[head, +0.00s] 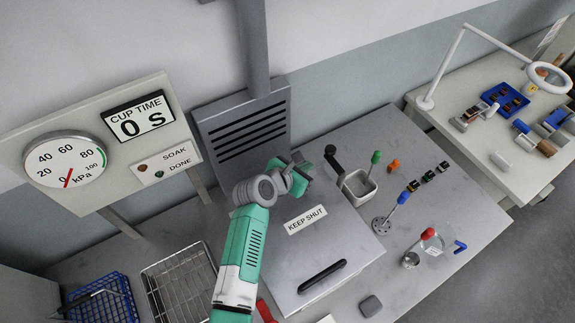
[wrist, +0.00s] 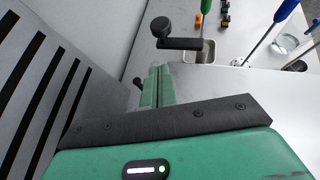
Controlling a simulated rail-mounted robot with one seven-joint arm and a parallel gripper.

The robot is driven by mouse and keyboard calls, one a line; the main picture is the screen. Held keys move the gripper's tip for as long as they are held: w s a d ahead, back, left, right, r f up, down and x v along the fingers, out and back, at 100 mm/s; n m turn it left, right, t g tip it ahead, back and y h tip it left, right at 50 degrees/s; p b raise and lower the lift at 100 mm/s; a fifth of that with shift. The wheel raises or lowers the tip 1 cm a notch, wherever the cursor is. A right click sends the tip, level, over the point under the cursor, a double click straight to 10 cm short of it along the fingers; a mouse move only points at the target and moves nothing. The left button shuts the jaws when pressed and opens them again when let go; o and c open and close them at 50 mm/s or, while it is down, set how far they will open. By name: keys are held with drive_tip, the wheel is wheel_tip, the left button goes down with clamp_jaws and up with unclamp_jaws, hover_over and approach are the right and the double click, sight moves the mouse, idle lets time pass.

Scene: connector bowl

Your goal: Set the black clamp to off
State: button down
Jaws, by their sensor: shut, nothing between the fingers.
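The black clamp (head: 334,160) is a dark crank-like lever with a round knob, at the back right edge of the grey lid marked KEEP SHUT. In the wrist view the clamp's arm (wrist: 182,43) lies roughly level, with its knob standing up at its left end. My gripper (head: 304,168) is over the back of the lid, just left of the clamp. In the wrist view my green fingers (wrist: 156,84) are together and empty, pointing toward the clamp with a small apparent gap. I cannot tell whether they touch it. No on or off marking is readable.
The grey lid (head: 345,231) has a black handle (head: 322,276) at its front. A metal cup (head: 358,188) with a green-handled tool (head: 375,162) stands right of the clamp. A blue-handled tool (head: 396,208) stands further right. A slotted grey panel (head: 241,133) rises behind my arm.

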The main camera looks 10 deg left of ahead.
drive_tip(key=v, duration=0.7)
drive_tip(key=shift+a+r, duration=0.25)
drive_tip(key=shift+a, duration=0.1)
